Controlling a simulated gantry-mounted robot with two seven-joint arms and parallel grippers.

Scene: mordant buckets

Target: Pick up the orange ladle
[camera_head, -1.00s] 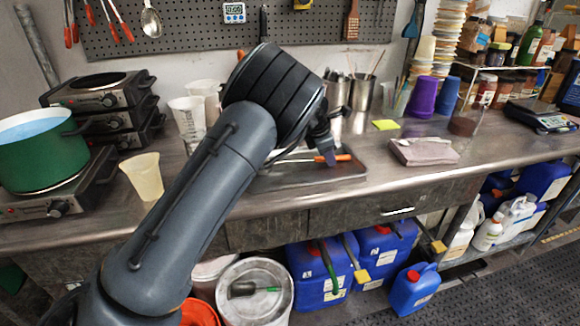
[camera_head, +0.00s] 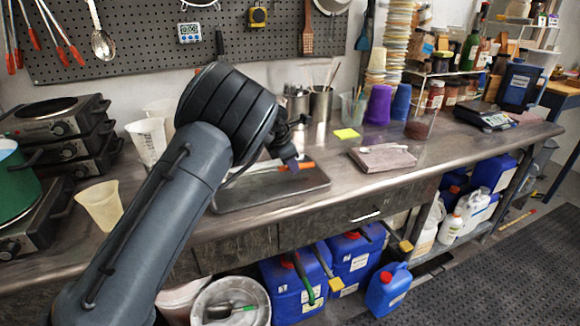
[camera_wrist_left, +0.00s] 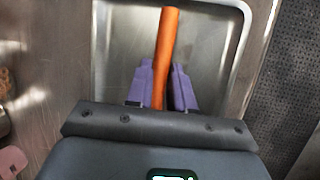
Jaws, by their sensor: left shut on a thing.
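The orange ladle (camera_head: 306,165) shows as a short orange piece of handle over the grey metal tray (camera_head: 243,200) on the steel counter. In the left wrist view the orange handle (camera_wrist_left: 167,50) runs up between the purple fingers. My left gripper (camera_head: 291,163) is shut on this handle; it also shows in the left wrist view (camera_wrist_left: 161,85). The ladle's bowl is not clearly seen. I cannot tell whether the ladle is clear of the tray (camera_wrist_left: 215,50). My right gripper is not in view.
A yellow note (camera_head: 346,134) and a pinkish-grey block (camera_head: 384,158) lie right of the tray. Metal cups (camera_head: 320,104) stand behind it. A translucent beaker (camera_head: 101,207) and hot plates (camera_head: 55,115) are at the left. Blue jugs (camera_head: 290,290) stand below the counter.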

